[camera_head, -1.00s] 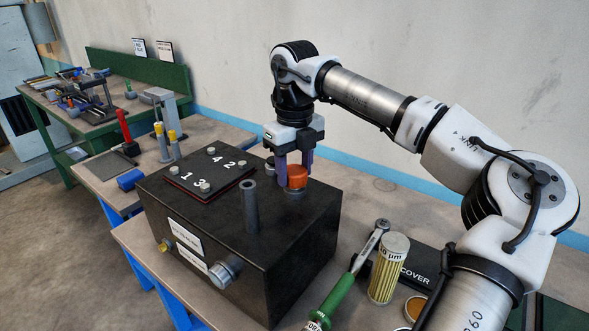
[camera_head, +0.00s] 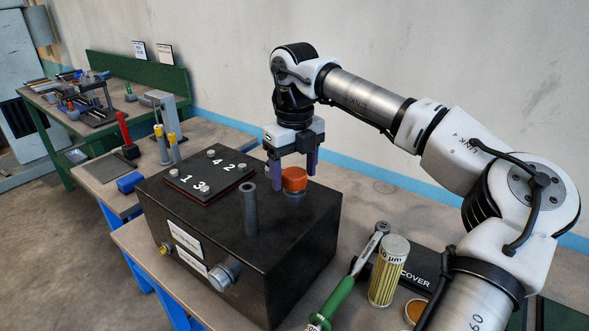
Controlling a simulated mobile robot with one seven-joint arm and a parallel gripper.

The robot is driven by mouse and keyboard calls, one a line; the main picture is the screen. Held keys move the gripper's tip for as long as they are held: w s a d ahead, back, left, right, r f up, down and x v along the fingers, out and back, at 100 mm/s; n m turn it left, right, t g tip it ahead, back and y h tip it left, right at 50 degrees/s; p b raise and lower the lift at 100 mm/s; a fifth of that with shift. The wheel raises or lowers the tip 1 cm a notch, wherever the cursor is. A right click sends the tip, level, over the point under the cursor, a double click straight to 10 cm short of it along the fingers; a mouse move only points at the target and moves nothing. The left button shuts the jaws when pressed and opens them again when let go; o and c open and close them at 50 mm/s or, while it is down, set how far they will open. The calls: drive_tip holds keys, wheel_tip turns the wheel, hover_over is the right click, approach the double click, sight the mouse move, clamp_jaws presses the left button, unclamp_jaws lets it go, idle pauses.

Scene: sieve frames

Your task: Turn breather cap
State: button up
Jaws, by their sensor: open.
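The orange breather cap (camera_head: 294,180) sits upright on a short grey neck on top of the black tank (camera_head: 270,250), near its back right edge. My gripper (camera_head: 294,172) comes down from above with two purple fingers. One finger is to the left of the cap and the other is behind it on the right. Gaps show between the fingers and the cap, so the gripper is open and not holding it. Whether the far finger touches the cap's back cannot be told.
A grey upright pipe (camera_head: 250,208) stands on the tank in front of the cap. A numbered, bolted plate (camera_head: 211,172) lies to the left.

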sight(295, 172)
wheel_tip(295, 172, up, 14)
drive_tip(key=shift+b, duration=0.35)
drive_tip(key=shift+f, duration=0.15)
